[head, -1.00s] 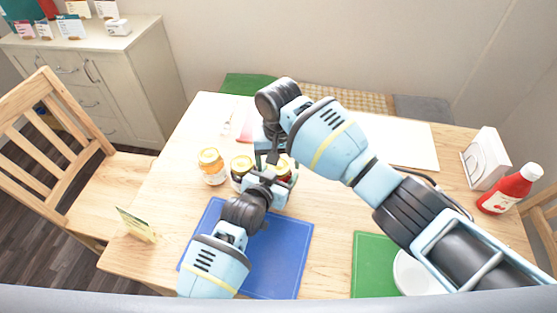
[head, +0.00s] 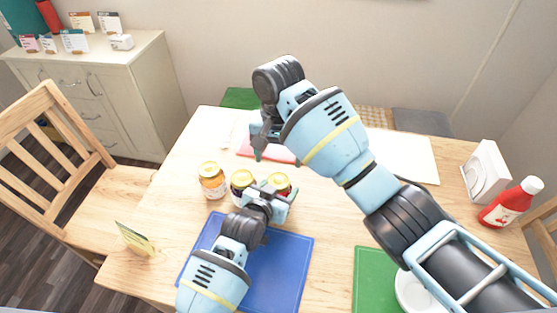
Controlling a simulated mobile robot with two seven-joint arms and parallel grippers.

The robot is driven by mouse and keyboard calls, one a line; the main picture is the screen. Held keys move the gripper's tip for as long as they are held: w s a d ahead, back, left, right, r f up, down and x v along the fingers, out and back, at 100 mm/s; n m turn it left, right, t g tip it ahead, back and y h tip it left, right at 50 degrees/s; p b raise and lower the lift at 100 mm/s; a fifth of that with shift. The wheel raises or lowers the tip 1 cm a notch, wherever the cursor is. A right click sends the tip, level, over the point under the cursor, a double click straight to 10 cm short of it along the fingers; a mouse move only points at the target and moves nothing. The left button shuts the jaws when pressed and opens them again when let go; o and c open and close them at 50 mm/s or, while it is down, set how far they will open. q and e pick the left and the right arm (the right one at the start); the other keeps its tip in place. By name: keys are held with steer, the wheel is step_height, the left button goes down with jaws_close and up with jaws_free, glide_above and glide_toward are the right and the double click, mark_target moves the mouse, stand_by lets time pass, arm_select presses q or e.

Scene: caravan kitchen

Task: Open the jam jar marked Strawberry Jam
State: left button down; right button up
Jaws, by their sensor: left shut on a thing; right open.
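Three jars with gold lids stand in a row on the wooden table: an orange one (head: 211,181) at left, a dark one (head: 240,181) in the middle and a reddish one (head: 280,183) at right. Their labels are too small to read, so I cannot tell from print which is Strawberry Jam. My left gripper (head: 276,196) is shut on the right, reddish jar and hides its lower part. A gold lid shows on top of it. My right gripper (head: 261,146) is open and empty, raised behind and above the jars, partly hidden by its own arm.
A blue board (head: 285,265) lies in front of the jars, under my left arm. A green board (head: 373,275) with a white bowl (head: 413,292) is at front right. A card (head: 135,239) stands at left.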

mark_target(279, 180)
steer(key=shift+r, duration=0.1)
steer(key=shift+f, duration=4.05)
steer(key=c, duration=1)
steer(key=shift+n, duration=1.6)
steer(key=o, duration=1.1)
steer(key=shift+c, duration=0.2)
steer(key=shift+r, duration=0.1)
